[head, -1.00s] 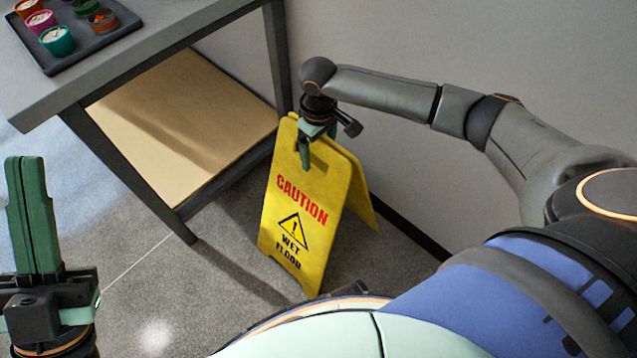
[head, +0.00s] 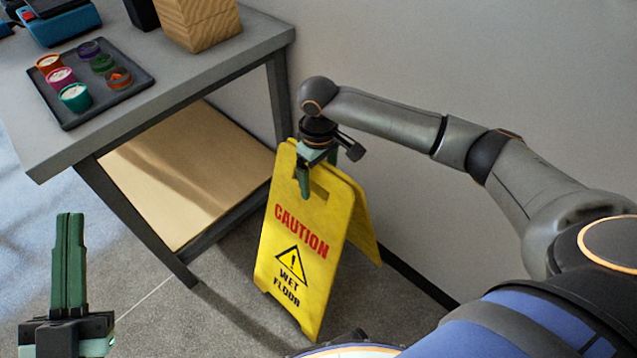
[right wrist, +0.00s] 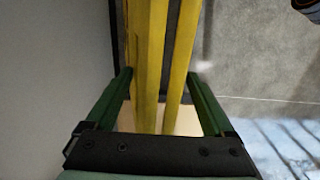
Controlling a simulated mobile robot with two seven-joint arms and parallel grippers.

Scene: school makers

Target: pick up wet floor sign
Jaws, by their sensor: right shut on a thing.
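The yellow wet floor sign (head: 311,250) stands upright beside the table, its two panels spread apart toward the bottom and its red "CAUTION" lettering facing me. My right gripper (head: 304,180) is at its top edge, with one finger showing in front of the near panel. In the right wrist view the sign's yellow panels (right wrist: 151,60) pass between the fingers of my right gripper (right wrist: 162,82), which is shut on the sign. Whether the sign's feet touch the floor is hard to tell. My left gripper (head: 68,225) is shut and empty at the lower left.
A grey table (head: 140,128) with a wooden lower shelf (head: 185,175) stands left of the sign. It bears a dark tray (head: 90,112) of small cups and a wooden block (head: 203,25). A wall (head: 450,70) rises behind the sign. Floor shows between the left gripper and the sign.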

